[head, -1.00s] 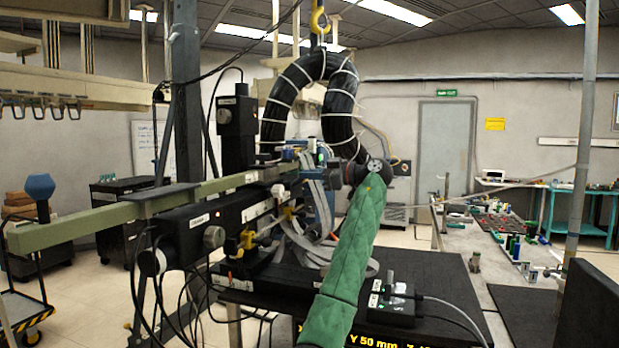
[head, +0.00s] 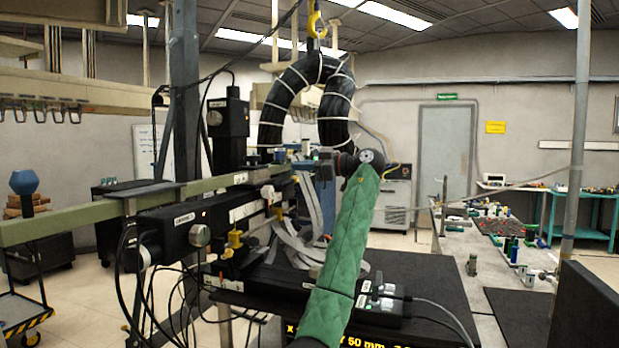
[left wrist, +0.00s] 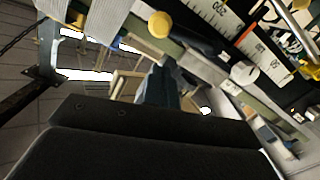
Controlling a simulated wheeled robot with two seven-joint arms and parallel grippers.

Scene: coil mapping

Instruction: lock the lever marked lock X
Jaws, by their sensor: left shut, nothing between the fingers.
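My left arm in its green sleeve rises from the bottom centre. Its dark gripper (head: 324,166) is shut and empty, beside the right end of the coil-mapping stage, apart from the yellow levers as far as I can tell. In the left wrist view, a yellow knob (left wrist: 159,24) and a yellow lever (left wrist: 311,70) show near a printed scale (left wrist: 221,18). My right gripper is out of view.
A long olive beam (head: 90,219) reaches left from the stage. A thick black cable loop (head: 336,95) hangs above the gripper. Grey ribbon cables (head: 312,215) and a control box (head: 382,306) with switches lie below. A bench (head: 455,262) stands to the right.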

